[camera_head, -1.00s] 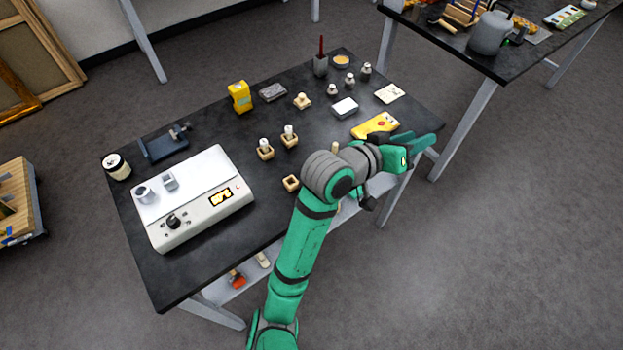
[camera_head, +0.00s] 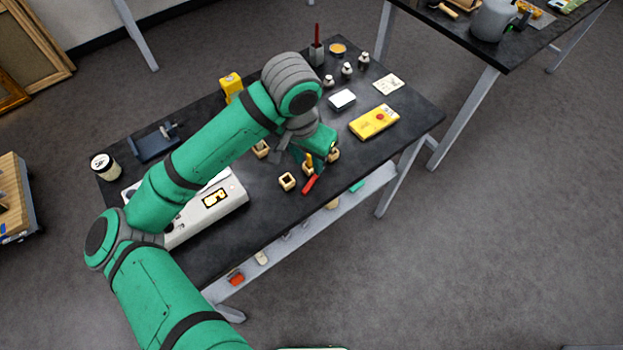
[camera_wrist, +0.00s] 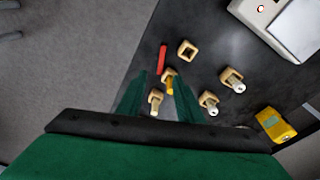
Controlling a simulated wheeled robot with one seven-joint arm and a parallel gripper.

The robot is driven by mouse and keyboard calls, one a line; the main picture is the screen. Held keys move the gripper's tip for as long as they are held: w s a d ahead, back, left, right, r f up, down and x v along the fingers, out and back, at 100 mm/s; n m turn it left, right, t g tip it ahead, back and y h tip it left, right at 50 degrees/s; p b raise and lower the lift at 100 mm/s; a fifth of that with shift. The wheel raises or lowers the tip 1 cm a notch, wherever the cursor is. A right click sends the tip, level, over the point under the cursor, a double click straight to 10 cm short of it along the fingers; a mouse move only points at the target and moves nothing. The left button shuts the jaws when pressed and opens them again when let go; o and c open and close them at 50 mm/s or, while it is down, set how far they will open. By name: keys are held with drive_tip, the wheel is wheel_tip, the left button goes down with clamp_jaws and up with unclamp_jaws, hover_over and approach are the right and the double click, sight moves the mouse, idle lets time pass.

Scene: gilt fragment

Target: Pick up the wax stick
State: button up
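My gripper (camera_head: 302,157) hangs over the front part of the dark bench, pointing down. In the wrist view its two green fingers (camera_wrist: 158,88) are spread apart with nothing held between them. A yellow stick (camera_wrist: 170,87) stands in a small wooden block, between and a little beyond the fingers; it also shows in the head view (camera_head: 309,160). A red stick (camera_wrist: 162,59) lies near the bench edge, beyond the fingertips, and shows in the head view (camera_head: 309,184). I cannot tell which stick is the wax one. A pale stick stands in another block (camera_wrist: 155,101) by the fingers.
An empty wooden block (camera_wrist: 187,50) and two blocks with white-topped pieces (camera_wrist: 231,79) stand close by. A white device (camera_head: 222,207) is at left, a yellow case (camera_head: 374,122) at right. The bench's front edge is near.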

hover_over(311, 182)
drive_tip(key=s, duration=0.1)
drive_tip(key=f, duration=0.4)
drive_tip(key=shift+a+f, duration=0.3)
drive_tip(key=shift+a, duration=0.05)
drive_tip(key=shift+a+f, duration=0.15)
drive_tip(key=shift+f, duration=0.3)
drive_tip(key=f, duration=0.5)
drive_tip(key=shift+w+d, duration=0.2)
drive_tip(key=shift+d, duration=0.15)
drive_tip(key=shift+w, duration=0.1)
clamp_jaws()
